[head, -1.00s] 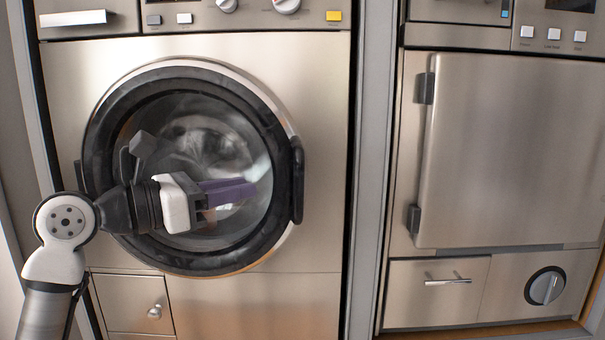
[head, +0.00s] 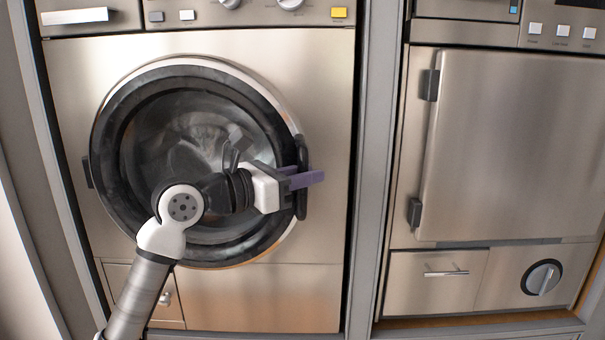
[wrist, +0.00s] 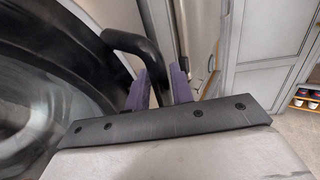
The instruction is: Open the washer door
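The washer door (head: 128,218) is a round glass window in a black ring. It looks closed against the washer's steel front. Its black upright handle (head: 302,158) is on the door's right edge. My gripper (head: 306,180) is at the lower half of the handle, its purple fingers pointing right. In the wrist view the two purple fingers (wrist: 160,88) stand apart, with the curved black handle (wrist: 128,42) running down between them. I cannot tell whether either finger touches it. My forearm and wrist cover the lower part of the door in the head view.
A steel appliance with a square door (head: 520,150) stands to the right, past a grey upright panel (head: 375,170). A small drawer front (head: 130,285) is below the washer door. In the wrist view, open floor (wrist: 285,130) and a shelf with jars (wrist: 303,98) are at the right.

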